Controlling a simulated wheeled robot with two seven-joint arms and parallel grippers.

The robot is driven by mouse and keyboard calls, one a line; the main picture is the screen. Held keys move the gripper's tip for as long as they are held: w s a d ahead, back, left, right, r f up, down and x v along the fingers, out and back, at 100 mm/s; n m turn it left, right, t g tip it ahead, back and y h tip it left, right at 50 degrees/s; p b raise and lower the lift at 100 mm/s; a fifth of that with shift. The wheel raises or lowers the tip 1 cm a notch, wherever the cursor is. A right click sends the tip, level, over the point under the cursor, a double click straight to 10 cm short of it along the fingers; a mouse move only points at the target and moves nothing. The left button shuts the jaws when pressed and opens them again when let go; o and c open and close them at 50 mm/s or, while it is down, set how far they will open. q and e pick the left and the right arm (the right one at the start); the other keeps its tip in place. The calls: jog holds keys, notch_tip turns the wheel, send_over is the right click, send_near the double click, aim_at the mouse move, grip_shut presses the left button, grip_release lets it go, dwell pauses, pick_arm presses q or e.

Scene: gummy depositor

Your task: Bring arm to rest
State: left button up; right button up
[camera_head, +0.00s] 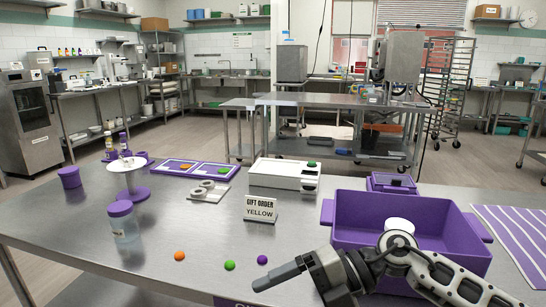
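My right arm comes in from the lower right. Its gripper (278,277) points left over the front edge of the steel table (90,240). The fingers show edge-on as one dark shape, so I cannot tell whether they are open or shut. No object shows at the fingertips. The gripper is just below and right of a purple gummy (262,260) on the table. A green gummy (230,265) and an orange gummy (179,256) lie further left. My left gripper is not in view.
A purple bin (345,212) with a white round item (399,226) stands behind my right arm. A clear jar with a purple lid (123,222) stands at the left. A white device (283,181) is at the back.

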jog(key=s+a+r+m+t+y, duration=0.25)
jog(key=a+m+y, duration=0.2)
jog(key=y, duration=0.25)
jog(key=d+f+m+t+h, duration=0.6)
jog(key=m+t+h, duration=0.15)
jog(key=m, duration=0.55)
jog(key=d+f+m+t+h, duration=0.6)
jog(key=m+t, duration=0.3)
jog(key=m, duration=0.4)
jog(key=s+d+f+m+g+h+p, duration=0.1)
jog(key=s+d+f+m+g+h, duration=0.2)
jog(key=s+f, duration=0.6)
jog(key=shift+s+d+f+g, duration=0.15)
jog(key=shift+d+f+g, duration=0.55)
jog(key=shift+g, duration=0.5)
